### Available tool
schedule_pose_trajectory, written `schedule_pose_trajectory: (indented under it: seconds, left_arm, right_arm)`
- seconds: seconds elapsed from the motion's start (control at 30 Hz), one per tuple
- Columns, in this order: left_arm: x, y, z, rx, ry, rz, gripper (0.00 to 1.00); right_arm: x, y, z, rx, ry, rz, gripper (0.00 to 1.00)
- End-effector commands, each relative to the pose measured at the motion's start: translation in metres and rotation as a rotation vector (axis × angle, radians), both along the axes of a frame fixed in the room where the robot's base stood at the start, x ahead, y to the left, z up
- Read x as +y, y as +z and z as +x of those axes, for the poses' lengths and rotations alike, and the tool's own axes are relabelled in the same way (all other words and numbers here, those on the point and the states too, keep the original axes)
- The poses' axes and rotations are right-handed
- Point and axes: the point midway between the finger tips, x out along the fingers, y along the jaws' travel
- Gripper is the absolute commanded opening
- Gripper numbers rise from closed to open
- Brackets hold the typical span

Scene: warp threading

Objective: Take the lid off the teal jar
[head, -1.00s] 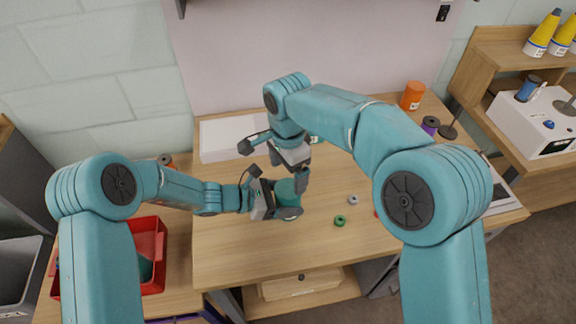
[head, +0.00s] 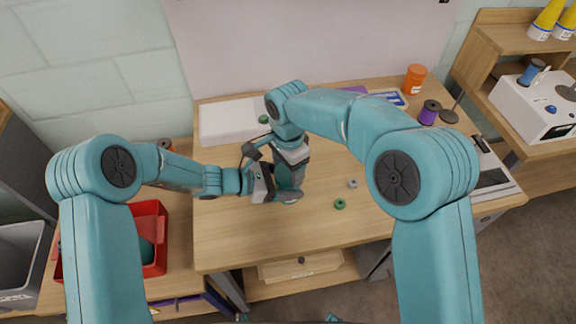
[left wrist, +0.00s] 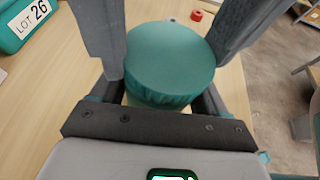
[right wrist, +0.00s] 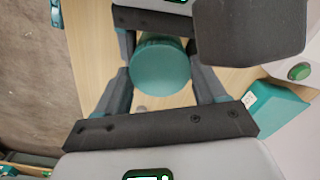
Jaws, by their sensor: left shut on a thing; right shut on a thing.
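The teal jar is mostly hidden in the head view, between my two grippers over the table. In the left wrist view its round teal lid (left wrist: 170,58) is seen from above at a slant, with a teal side below its edge (left wrist: 155,98). My left gripper (head: 276,186) comes in from the left, shut on the jar. My right gripper (head: 288,178) reaches down from above, shut on the lid. In the right wrist view the lid (right wrist: 160,66) lies between its fingers. I cannot tell whether the lid has any gap to the jar.
A white box (head: 228,124) stands at the back left of the table (head: 240,240). A green ring (head: 339,204) and a grey ring (head: 352,183) lie to the right. A purple spool (head: 429,112) and an orange jar (head: 414,79) stand farther back. A red bin (head: 151,222) is at left.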

Motion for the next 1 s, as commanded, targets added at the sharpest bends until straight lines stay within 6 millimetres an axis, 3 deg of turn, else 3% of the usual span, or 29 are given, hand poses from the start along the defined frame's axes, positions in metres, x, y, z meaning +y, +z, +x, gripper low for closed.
schedule_pose_trajectory:
  seconds: [0.2, 0.47, 0.5, 0.57, 0.87, 1.0]
  left_arm:
    - [0.0, 0.0, 0.001, -0.001, 0.002, -0.001, 0.0]
    - [0.0, 0.0, 0.001, -0.001, 0.002, 0.0, 0.0]
    - [0.0, 0.0, 0.001, -0.001, 0.002, 0.0, 0.0]
    - [0.0, 0.0, 0.001, -0.001, 0.002, 0.0, 0.0]
    - [0.0, 0.001, 0.0, -0.001, 0.001, -0.001, 0.0]
    - [0.0, 0.001, 0.0, -0.001, 0.001, -0.001, 0.0]
  right_arm:
    - [0.0, 0.0, 0.0, 0.001, 0.238, 0.0, 0.34]
    - [0.0, 0.0, 0.0, 0.001, 0.259, 0.0, 0.34]
    - [0.0, 0.0, 0.0, 0.001, 0.259, 0.0, 0.73]
    - [0.0, 0.0, 0.0, 0.001, 0.258, 0.0, 0.93]
    - [0.0, 0.002, 0.0, -0.001, 0.257, -0.001, 0.96]
    - [0.0, 0.021, 0.0, -0.004, 0.258, 0.0, 0.96]
